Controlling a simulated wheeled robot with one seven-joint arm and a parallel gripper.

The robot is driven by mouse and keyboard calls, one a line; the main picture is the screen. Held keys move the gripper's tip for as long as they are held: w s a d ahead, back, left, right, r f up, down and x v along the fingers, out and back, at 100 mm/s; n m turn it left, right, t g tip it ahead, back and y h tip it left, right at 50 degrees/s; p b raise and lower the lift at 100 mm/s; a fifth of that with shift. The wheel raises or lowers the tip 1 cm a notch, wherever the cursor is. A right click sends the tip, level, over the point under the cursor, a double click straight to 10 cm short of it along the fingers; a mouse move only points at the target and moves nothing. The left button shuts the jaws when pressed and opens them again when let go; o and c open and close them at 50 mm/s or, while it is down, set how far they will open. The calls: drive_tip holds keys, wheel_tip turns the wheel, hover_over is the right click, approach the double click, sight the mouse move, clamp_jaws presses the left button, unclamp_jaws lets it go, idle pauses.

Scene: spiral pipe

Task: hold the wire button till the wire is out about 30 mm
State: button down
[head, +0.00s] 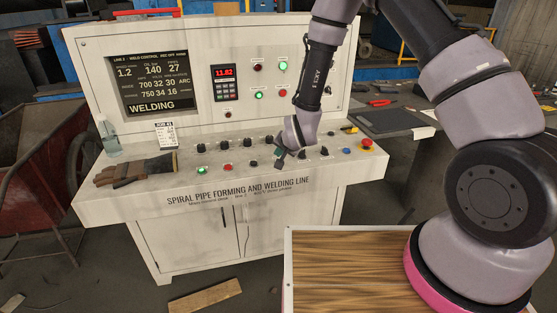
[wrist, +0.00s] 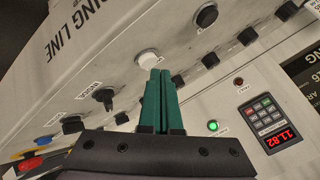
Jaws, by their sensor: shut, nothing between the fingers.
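My gripper (wrist: 160,74) has two green fingers pressed together, with nothing between them. In the wrist view the fingertips are at the lower edge of a round white button (wrist: 148,57) on the sloping console; whether they touch it I cannot tell. I cannot read a label on this button, so I cannot confirm that it is the wire button. In the head view my gripper (head: 279,160) is low over the middle of the control row, and the arm hides what is beneath it. No wire is visible in either view.
The console (head: 120,200) carries several black knobs, a blue button (head: 346,150) and a red emergency button (head: 367,143). Its screen (head: 152,80) reads WELDING, and a red display (head: 223,72) reads 11.82. Gloves (head: 135,170) lie at the left.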

drive_tip(key=shift+f, duration=0.55)
idle(1.8)
drive_tip(key=shift+r, duration=0.15)
idle(2.8)
drive_tip(key=shift+r, duration=0.65)
drive_tip(key=shift+r, duration=2.55)
